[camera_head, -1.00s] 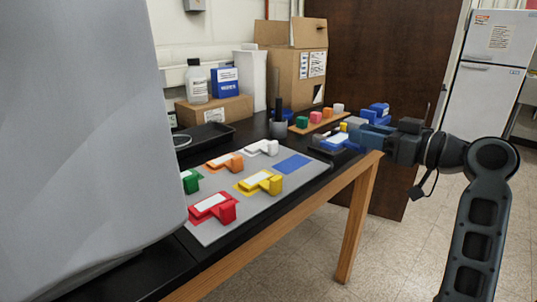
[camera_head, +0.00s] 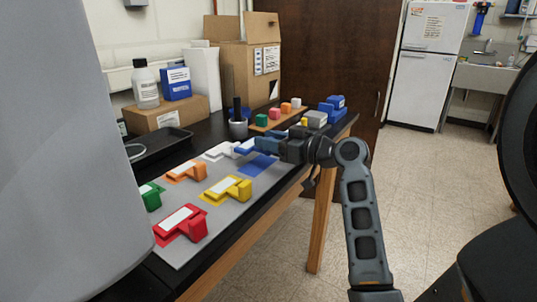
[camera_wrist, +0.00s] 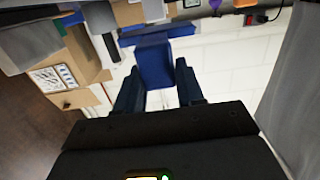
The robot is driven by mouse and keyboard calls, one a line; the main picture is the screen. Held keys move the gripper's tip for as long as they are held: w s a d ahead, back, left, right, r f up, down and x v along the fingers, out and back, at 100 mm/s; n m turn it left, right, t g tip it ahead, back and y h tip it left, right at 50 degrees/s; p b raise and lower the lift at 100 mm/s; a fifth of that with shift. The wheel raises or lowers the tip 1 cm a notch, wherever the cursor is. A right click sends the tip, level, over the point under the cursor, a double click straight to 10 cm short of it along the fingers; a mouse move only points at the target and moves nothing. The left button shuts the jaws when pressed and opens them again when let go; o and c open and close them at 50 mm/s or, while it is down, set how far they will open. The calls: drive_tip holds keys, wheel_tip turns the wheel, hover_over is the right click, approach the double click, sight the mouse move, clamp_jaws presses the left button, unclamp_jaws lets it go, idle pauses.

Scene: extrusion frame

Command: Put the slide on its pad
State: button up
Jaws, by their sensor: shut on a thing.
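My gripper (camera_head: 264,144) is shut on the blue slide (camera_head: 245,148), holding it at the far right part of the grey mat, just behind the blue pad. In the wrist view the blue slide (camera_wrist: 153,55) is between my two fingers, with a wider blue part beyond. The blue pad (camera_head: 259,166) is a bare blue rectangle on the mat, partly behind my gripper. The slide looks a little above the mat; the exact gap cannot be told.
The grey mat (camera_head: 205,221) bears red (camera_head: 185,222), yellow (camera_head: 229,188), orange (camera_head: 184,171), green (camera_head: 150,197) and white (camera_head: 218,151) slides. A black tray (camera_head: 162,143), a cup (camera_head: 238,128) and a board of coloured blocks (camera_head: 263,128) stand behind.

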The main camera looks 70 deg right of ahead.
sight(269, 154)
drive_tip(key=shift+w+f, duration=0.2)
drive_tip(key=shift+f, duration=1.95)
drive_tip(key=shift+f, duration=0.2)
drive_tip(key=o, duration=1)
drive_tip(key=shift+r, duration=0.1)
drive_tip(key=shift+r, duration=0.15)
drive_tip(key=b+v, duration=0.1)
drive_tip(key=v, duration=1.1)
drive_tip(key=shift+d, duration=0.1)
